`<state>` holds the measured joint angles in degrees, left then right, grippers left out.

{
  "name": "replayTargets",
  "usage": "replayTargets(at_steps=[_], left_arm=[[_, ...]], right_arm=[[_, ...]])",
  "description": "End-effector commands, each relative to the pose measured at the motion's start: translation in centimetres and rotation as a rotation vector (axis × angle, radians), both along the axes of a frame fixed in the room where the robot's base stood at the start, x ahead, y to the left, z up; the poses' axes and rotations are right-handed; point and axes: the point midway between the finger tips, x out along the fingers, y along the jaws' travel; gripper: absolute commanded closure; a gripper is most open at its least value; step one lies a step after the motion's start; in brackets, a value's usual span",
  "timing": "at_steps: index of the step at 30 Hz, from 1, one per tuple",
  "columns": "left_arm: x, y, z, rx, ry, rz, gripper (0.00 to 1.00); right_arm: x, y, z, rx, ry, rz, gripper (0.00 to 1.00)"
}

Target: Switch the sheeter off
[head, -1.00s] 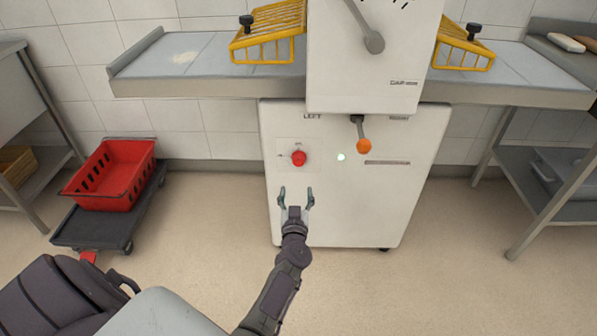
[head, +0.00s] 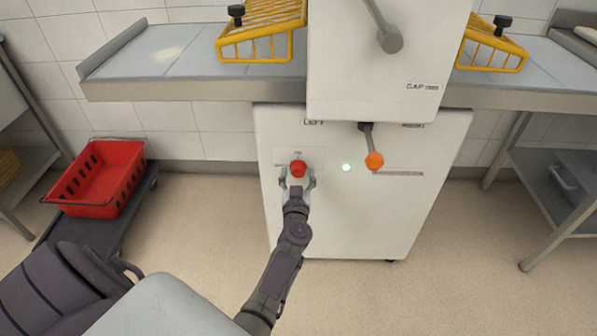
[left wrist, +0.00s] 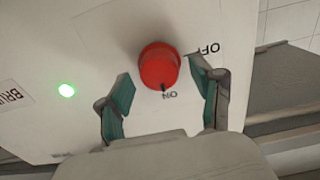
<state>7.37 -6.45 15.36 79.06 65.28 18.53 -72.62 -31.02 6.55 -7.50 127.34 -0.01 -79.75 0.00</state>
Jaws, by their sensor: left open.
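The sheeter (head: 400,220) is a white machine with a red round knob (head: 298,168) on its lower front. In the left wrist view, the red knob (left wrist: 159,66) has a dark pointer mark beside the ON label (left wrist: 170,95); the OFF label (left wrist: 208,48) is to its right. A green light (head: 346,167) is lit beside the knob; it also shows in the left wrist view (left wrist: 67,90). My left gripper (head: 298,176) is open at the knob, one finger on each side of it. I cannot tell whether the fingers touch it. My right gripper is out of view.
A lever with an orange ball (head: 374,161) hangs right of the light. A grey handle (head: 390,40) is above. Yellow guards (head: 262,35) stand over the side tables. A red crate (head: 105,180) sits on a dolly at left. The floor before the machine is clear.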

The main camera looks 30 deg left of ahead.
Motion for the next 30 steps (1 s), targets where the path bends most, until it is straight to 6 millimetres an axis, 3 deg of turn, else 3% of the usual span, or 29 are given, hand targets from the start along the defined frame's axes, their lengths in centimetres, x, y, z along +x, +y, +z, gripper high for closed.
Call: replayTargets(at_steps=[7,18,30], left_arm=[[0.00,0.00,0.01,-0.001,-0.001,0.000,0.34],[0.00,0.00,-0.01,0.000,0.000,0.000,0.93],[-0.03,0.03,0.05,-0.076,-0.046,0.000,0.93]], right_arm=[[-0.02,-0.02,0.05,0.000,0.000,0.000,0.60],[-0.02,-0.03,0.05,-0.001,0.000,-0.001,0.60],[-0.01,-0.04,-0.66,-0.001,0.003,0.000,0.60]])
